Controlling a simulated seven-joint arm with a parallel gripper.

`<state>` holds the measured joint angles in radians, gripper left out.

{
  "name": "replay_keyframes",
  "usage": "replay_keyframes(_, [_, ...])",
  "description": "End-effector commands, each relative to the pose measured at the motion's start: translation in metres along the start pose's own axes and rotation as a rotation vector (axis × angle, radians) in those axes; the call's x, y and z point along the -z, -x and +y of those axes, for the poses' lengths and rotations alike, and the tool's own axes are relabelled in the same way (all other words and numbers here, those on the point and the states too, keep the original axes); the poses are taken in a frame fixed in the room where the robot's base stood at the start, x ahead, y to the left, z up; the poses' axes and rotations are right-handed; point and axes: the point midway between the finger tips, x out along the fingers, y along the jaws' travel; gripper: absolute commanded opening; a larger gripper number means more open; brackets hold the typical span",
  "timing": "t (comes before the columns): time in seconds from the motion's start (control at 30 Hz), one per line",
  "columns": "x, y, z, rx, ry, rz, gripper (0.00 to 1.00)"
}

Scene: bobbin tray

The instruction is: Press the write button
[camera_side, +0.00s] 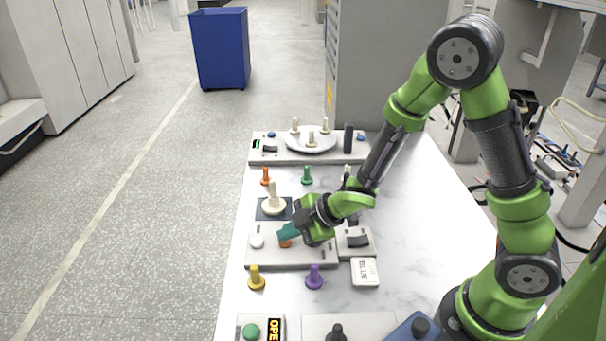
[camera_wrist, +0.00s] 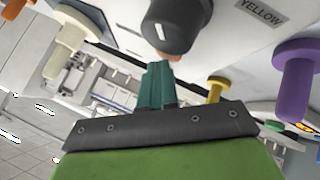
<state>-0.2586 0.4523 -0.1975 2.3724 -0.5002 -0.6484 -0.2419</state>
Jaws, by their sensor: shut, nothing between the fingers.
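My gripper (camera_side: 287,232) is shut and empty, its teal fingers tilted down over the grey control panel (camera_side: 292,262). The fingertips are at the orange button (camera_side: 285,243); I cannot tell whether they touch it. In the wrist view the teal fingers (camera_wrist: 157,68) point toward the orange button (camera_wrist: 168,56), which is partly hidden behind a black knob (camera_wrist: 175,25). A white button (camera_side: 257,241) sits at the panel's left. No legible marking shows which button is the write button.
A cream bobbin (camera_side: 273,203) stands on a dark square behind the panel. Yellow (camera_side: 256,279) and purple (camera_side: 314,277) bobbins stand in front. Open table lies farther right.

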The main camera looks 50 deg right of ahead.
Motion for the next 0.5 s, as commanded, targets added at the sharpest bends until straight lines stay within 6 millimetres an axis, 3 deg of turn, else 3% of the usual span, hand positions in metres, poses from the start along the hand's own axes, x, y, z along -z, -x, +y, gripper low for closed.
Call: replay_keyframes(0.5, [0.0025,0.0042,0.0031,0.000,-0.001,0.000,0.00])
